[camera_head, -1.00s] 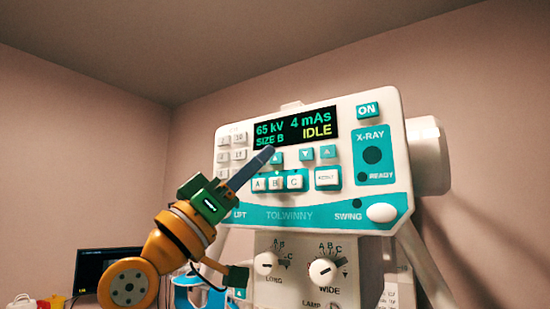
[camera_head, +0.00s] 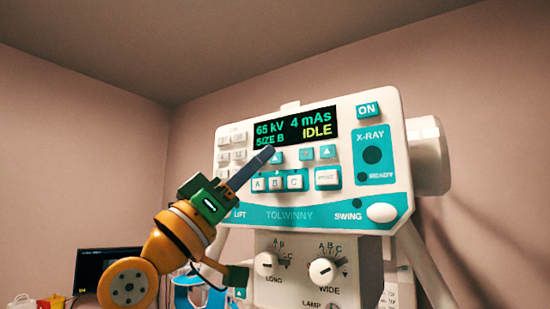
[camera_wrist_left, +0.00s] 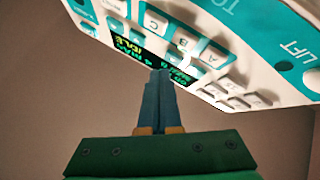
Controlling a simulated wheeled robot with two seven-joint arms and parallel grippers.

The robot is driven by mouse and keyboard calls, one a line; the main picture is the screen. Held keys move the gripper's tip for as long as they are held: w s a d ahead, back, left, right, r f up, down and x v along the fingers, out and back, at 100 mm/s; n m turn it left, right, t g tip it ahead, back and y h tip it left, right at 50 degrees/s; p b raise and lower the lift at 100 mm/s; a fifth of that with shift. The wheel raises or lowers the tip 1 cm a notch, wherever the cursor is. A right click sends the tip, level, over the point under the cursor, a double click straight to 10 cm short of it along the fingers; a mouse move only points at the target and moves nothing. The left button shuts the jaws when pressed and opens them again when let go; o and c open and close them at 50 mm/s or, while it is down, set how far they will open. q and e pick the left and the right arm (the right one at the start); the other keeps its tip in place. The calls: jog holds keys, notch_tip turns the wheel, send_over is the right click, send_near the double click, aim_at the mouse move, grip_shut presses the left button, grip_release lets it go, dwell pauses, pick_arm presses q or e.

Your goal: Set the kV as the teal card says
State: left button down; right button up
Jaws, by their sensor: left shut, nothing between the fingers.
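The console (camera_head: 240,192) faces me, with a dark display (camera_head: 296,128). It appears to read 65 kV, 4 mAs, SIZE B and IDLE; the last kV digit is slightly unclear. Below the display sit a teal up-arrow button (camera_head: 277,157) and, to its right, a down-arrow (camera_head: 306,154) and another up-arrow (camera_head: 327,152). My left gripper (camera_head: 268,151) is shut and empty, its fingertips just left of the first up-arrow and over the panel. Whether they touch is unclear. In the left wrist view the shut fingers (camera_wrist_left: 162,75) point at the panel near the display. No teal card shows.
Buttons A, B and C (camera_head: 276,184) lie under the arrows. The ON button (camera_head: 367,110) is at top right, and the white SWING knob (camera_head: 382,213) at lower right. Two dials (camera_head: 324,271) sit below the console. A dark monitor (camera_head: 100,268) stands at far left.

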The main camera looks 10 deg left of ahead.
pick_arm(q)
jog(key=shift+w, duration=0.1)
jog(key=shift+w+d+p, duration=0.15)
jog(key=shift+w+p, duration=0.15)
jog(key=shift+p, duration=0.05)
jog(key=shift+w+d+p, duration=0.1)
jog(key=shift+w+p, duration=0.25)
jog(key=shift+p, duration=0.05)
dwell(0.8)
jog(key=shift+s, duration=0.1)
jog(key=shift+s+a+b, duration=0.2)
jog(key=shift+s+b, duration=0.35)
jog(key=shift+b, duration=0.05)
jog(key=shift+s, duration=0.15)
